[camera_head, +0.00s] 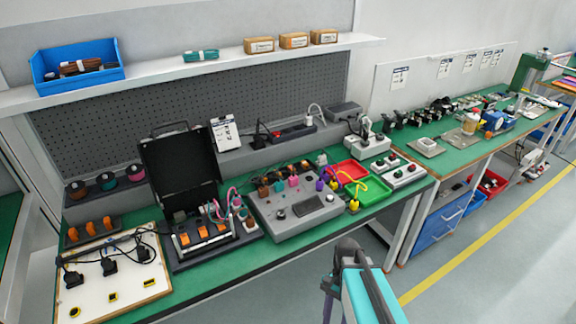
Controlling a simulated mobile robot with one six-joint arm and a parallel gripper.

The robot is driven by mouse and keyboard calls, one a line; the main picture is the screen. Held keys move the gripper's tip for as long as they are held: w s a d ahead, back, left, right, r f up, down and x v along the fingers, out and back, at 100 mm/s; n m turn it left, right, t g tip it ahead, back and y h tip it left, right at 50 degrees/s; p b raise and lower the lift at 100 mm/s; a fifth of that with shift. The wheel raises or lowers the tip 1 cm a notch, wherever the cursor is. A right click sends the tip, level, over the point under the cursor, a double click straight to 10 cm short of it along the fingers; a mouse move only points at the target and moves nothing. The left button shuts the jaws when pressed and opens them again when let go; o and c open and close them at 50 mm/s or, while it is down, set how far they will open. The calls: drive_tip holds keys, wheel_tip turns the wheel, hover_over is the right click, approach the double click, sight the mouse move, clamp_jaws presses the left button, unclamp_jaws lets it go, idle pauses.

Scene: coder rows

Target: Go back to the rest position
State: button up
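Part of my arm (362,285) shows at the bottom middle of the head view, in front of the workbench, with a teal link and a dark grey joint. My gripper cannot be made out in this view, so I cannot see its fingers or whether it holds anything. The arm appears over the floor in front of the bench's front edge, apart from the things on the bench.
The green bench (262,258) holds a grey test box (300,212), an open black case (178,165), a white board (125,262), a red tray (351,172) and a green tray (372,190). A second bench (465,155) stands right. Grey floor (470,270) is clear.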

drive_tip(key=s+d+f+n+b, duration=0.1)
drive_tip(key=s+f+n, duration=0.4)
drive_tip(key=f, duration=0.3)
drive_tip(key=s+d+f+n+h, duration=0.1)
drive_tip(key=s+f+n, duration=0.4)
drive_tip(key=s+f, duration=0.2)
wheel_tip(320, 180, down, 3)
drive_tip(key=shift+s+d+r+n+t+b, duration=0.2)
drive_tip(key=shift+s+n+t+b, duration=0.1)
drive_tip(key=shift+n+b, duration=0.1)
